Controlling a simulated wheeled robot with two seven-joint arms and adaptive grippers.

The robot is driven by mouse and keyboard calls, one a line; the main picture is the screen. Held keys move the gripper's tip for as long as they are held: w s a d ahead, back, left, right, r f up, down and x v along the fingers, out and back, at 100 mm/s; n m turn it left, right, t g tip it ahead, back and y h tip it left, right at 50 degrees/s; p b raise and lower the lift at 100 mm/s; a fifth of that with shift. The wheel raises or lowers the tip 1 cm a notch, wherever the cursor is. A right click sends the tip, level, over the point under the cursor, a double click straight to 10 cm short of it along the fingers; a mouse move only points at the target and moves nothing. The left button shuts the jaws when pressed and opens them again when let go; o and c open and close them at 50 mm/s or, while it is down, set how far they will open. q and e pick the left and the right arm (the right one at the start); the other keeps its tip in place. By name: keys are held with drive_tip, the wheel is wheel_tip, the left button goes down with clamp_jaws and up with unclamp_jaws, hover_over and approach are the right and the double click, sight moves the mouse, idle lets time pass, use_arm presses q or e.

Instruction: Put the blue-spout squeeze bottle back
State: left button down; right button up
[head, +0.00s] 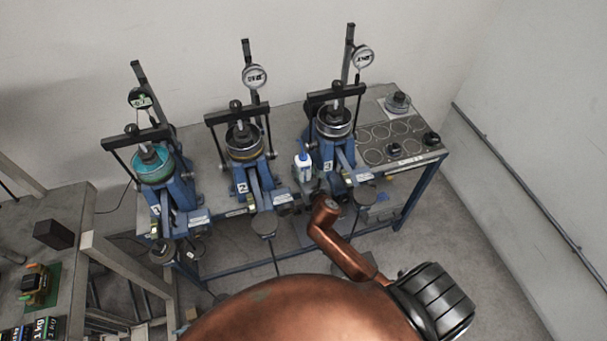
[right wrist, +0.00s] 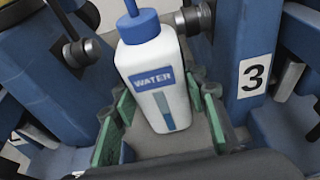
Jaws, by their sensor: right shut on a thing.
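The squeeze bottle (head: 303,168) is white with a blue spout and collar, and its label reads WATER. In the head view it stands roughly upright between the frames marked 2 and 3, close against frame 3. In the right wrist view the bottle (right wrist: 153,75) is between the green-padded fingers of my right gripper (right wrist: 163,118), which is shut on its lower body. I cannot tell whether its base touches anything. My left gripper is not in view.
Lever frame 3 (head: 328,140) stands right beside the bottle, with frame 2 (head: 243,150) to its left and frame 1 (head: 155,175) further left. A side table (head: 70,225) stands at left.

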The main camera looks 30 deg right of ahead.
sight(306, 177)
wheel_tip(306, 177, down, 3)
drive_tip(key=shift+d+r, duration=0.1)
drive_tip(key=shift+r, duration=0.05)
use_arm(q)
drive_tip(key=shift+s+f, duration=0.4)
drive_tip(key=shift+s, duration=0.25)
use_arm(e)
drive_tip(key=shift+f, duration=0.25)
use_arm(q)
drive_tip(key=shift+b, duration=0.3)
use_arm(e)
drive_tip(key=shift+f, duration=0.1)
drive_tip(key=o, duration=0.8)
drive_tip(key=shift+o, duration=0.2)
drive_tip(key=shift+s, duration=0.1)
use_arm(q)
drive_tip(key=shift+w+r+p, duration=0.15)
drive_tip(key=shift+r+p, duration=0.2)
use_arm(e)
drive_tip(key=v, duration=1.2)
